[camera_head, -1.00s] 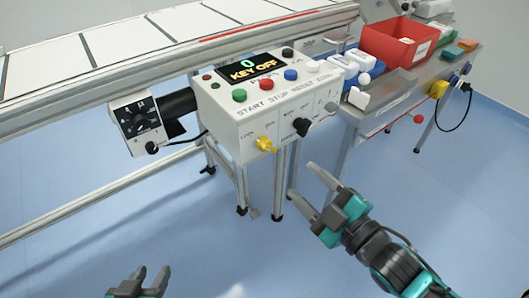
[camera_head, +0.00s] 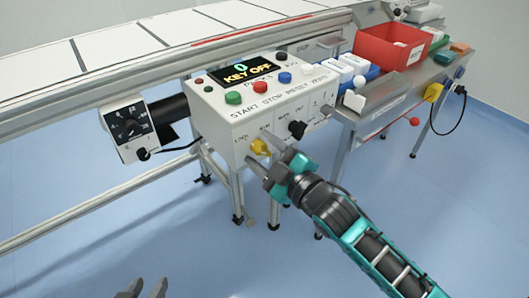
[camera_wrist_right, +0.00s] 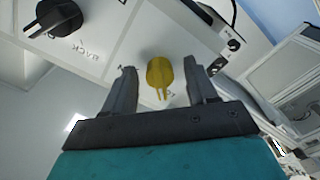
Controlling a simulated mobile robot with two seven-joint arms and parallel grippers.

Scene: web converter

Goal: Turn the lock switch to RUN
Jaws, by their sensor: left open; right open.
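The lock switch is a yellow key-like knob (camera_head: 260,147) on the front of the white control box (camera_head: 240,128). The box display (camera_head: 250,74) reads "KEY OFF". My right gripper (camera_head: 257,160) is open right at the yellow knob. In the right wrist view the yellow knob (camera_wrist_right: 160,74) lies between the two spread fingers (camera_wrist_right: 158,88), with a gap on each side. My left gripper (camera_head: 144,287) shows only its open fingertips at the bottom edge, far from the box.
A black knob (camera_head: 297,129) sits right of the yellow one; it also shows in the right wrist view (camera_wrist_right: 55,18). Coloured buttons line the box top. A red bin (camera_head: 388,48) stands on the bench at right.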

